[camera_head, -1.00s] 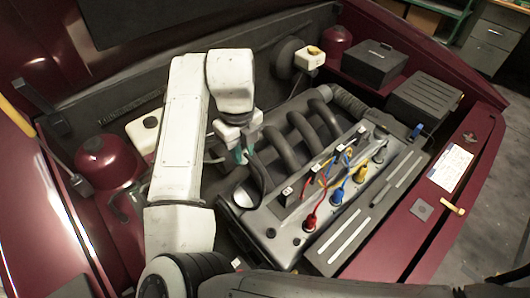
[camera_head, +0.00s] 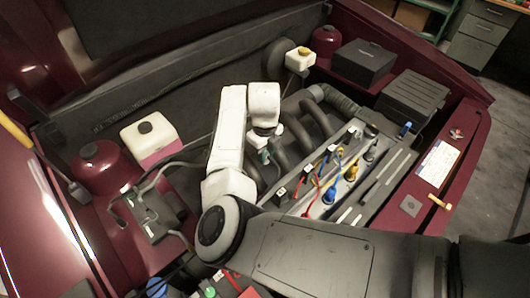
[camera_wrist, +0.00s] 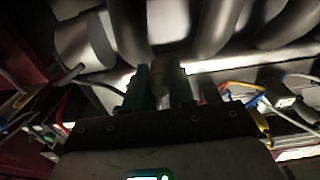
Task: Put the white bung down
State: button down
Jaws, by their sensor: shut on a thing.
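My gripper (camera_head: 264,156) is at the end of my white arm, low over the left end of the engine, beside the curved intake pipes. In the wrist view my gripper (camera_wrist: 160,84) has its two teal fingers close together. A small pale thing, which looks like the white bung (camera_wrist: 161,76), is held between them. It is dim there, and its lower end is hard to make out. In the head view the bung is hidden by the gripper and arm. I cannot tell whether it touches anything below.
Curved grey pipes (camera_head: 318,118) stand just right of my gripper. Coloured plug leads (camera_head: 332,194) run along the engine cover. A white tank (camera_head: 150,138) and a maroon dome (camera_head: 99,166) lie to the left. A black box (camera_head: 364,62) is at the back right.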

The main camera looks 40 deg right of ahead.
jog(key=shift+f, duration=0.3)
jog(key=c, duration=1)
grip_release()
jog(key=shift+o, duration=0.2)
notch_tip(320, 180, up, 12)
jog(key=b, duration=0.1)
